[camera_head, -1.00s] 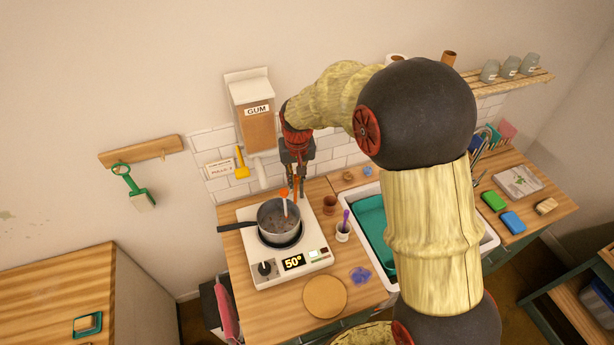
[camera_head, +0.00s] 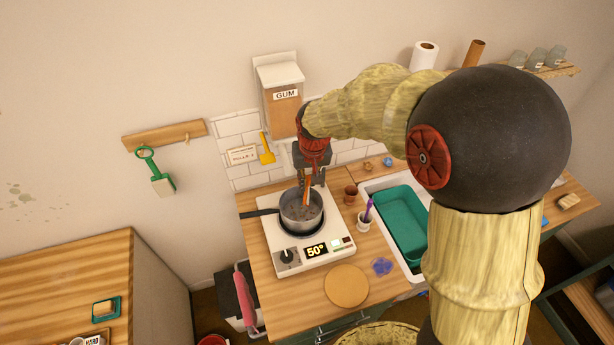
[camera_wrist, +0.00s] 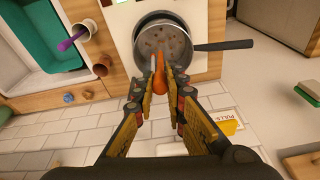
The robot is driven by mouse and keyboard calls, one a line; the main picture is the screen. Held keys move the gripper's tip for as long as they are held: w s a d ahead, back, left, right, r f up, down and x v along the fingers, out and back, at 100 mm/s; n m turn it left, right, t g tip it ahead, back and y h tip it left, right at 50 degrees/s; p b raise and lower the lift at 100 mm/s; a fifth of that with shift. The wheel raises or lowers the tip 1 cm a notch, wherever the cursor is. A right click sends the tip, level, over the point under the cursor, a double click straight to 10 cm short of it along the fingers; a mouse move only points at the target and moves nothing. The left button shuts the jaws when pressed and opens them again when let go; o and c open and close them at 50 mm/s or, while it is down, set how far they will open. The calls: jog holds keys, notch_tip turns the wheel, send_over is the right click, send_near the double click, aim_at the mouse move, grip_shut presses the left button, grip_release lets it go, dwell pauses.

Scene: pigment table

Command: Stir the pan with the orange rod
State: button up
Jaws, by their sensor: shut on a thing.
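The pan (camera_head: 287,213), grey with a dark handle toward the left, sits on a white hot plate (camera_head: 277,238) whose display reads 50°. It also shows in the wrist view (camera_wrist: 141,50), with a greyish content and darker lumps. My gripper (camera_head: 309,187) points down at the pan's back edge and is shut on the orange rod (camera_head: 306,198). In the wrist view the rod (camera_wrist: 159,62) sits between my fingers (camera_wrist: 160,85), its far end over or in the pan. Whether its tip touches the content cannot be told. A thin pale strip shows beside it.
A brown cup (camera_head: 351,193) and a white pot with a purple tool (camera_head: 364,220) stand right of the hot plate. A sink with a teal basin (camera_head: 403,222) lies further right. A round wooden board (camera_head: 346,286) lies in front. A gum dispenser (camera_head: 283,110) hangs behind.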

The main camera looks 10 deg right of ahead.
jog(key=shift+s+d+f+b, duration=0.1)
jog(key=shift+s+f+b, duration=0.15)
jog(key=shift+f, duration=0.25)
jog(key=shift+s+f+b, duration=0.1)
jog(key=shift+f+b, duration=0.15)
jog(key=shift+f, duration=0.25)
notch_tip(320, 180, down, 8)
jog(key=w+b, duration=0.1)
jog(key=b, duration=0.4)
jog(key=shift+w, duration=0.4)
jog(key=shift+a, duration=0.2)
